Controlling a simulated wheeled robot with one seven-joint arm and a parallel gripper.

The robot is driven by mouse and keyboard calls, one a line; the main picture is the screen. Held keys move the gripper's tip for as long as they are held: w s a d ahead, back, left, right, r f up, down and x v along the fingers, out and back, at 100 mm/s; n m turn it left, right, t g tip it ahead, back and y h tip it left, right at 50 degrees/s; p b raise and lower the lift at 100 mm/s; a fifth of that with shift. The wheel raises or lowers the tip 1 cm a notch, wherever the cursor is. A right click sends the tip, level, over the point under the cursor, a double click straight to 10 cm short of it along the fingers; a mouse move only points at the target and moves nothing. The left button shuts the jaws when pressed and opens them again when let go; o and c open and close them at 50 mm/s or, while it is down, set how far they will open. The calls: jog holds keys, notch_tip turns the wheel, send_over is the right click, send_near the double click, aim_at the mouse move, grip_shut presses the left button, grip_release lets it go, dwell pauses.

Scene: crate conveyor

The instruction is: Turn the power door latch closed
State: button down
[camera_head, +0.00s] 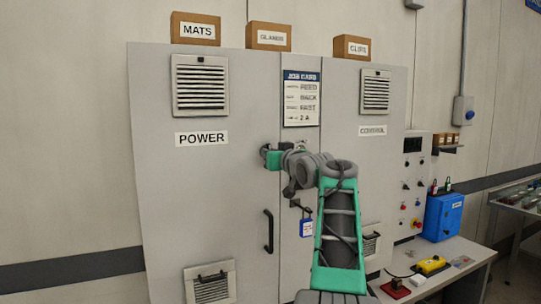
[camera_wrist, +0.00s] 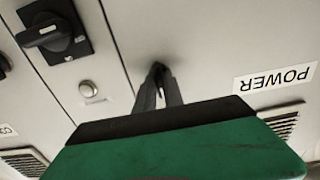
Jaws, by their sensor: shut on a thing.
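The POWER door (camera_head: 205,185) is the left door of the grey cabinet and looks flush with the front. My gripper (camera_head: 266,156) is at the door's right edge, below and right of the POWER label (camera_head: 202,138). In the wrist view, my two fingers (camera_wrist: 160,84) are shut on the small dark power door latch (camera_wrist: 157,68). Only a little of the latch shows between the fingertips, so its turn angle cannot be told. In the head view my gripper hides the latch.
A black rotary switch (camera_wrist: 50,35) and a round silver button or lock (camera_wrist: 88,89) sit near my fingers in the wrist view. A black door handle (camera_head: 268,231) and a blue tag (camera_head: 306,228) are lower down. A workbench (camera_head: 450,262) stands at right.

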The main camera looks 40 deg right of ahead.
jog(key=c, duration=1.4)
grip_release()
jog(key=shift+c, duration=0.2)
jog(key=b+v, duration=0.2)
jog(key=v, duration=0.5)
jog(key=shift+s, duration=0.4)
jog(key=shift+a, duration=0.15)
